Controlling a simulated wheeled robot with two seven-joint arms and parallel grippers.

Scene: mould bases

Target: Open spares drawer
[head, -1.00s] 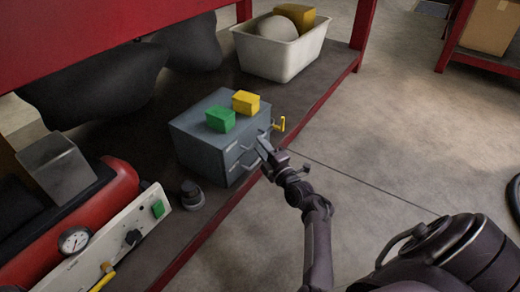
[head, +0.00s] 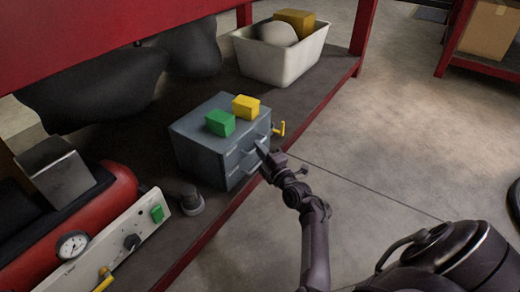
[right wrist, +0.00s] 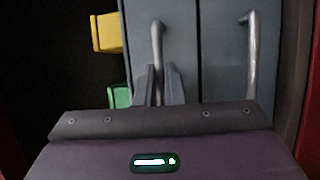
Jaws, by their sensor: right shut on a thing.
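A grey drawer cabinet (head: 205,150) stands on the shelf, with two drawer fronts facing right. My right gripper (head: 263,152) is at these fronts. In the right wrist view its fingers (right wrist: 160,85) are shut on the bar handle (right wrist: 157,38) of the upper drawer (right wrist: 172,30), the one nearer the blocks. This drawer front looks about flush with the lower one. The lower drawer's handle (right wrist: 251,60) is free, to the right in that view. A green block (head: 220,122) and a yellow block (head: 246,107) sit on the cabinet top. My left gripper is not in view.
A yellow hook-like part (head: 279,129) sticks out by the cabinet's far front corner. A white bin (head: 280,62) stands behind. A small round grey object (head: 190,201) and a red tank (head: 110,205) lie nearer. Open floor (head: 400,140) extends right of the shelf edge.

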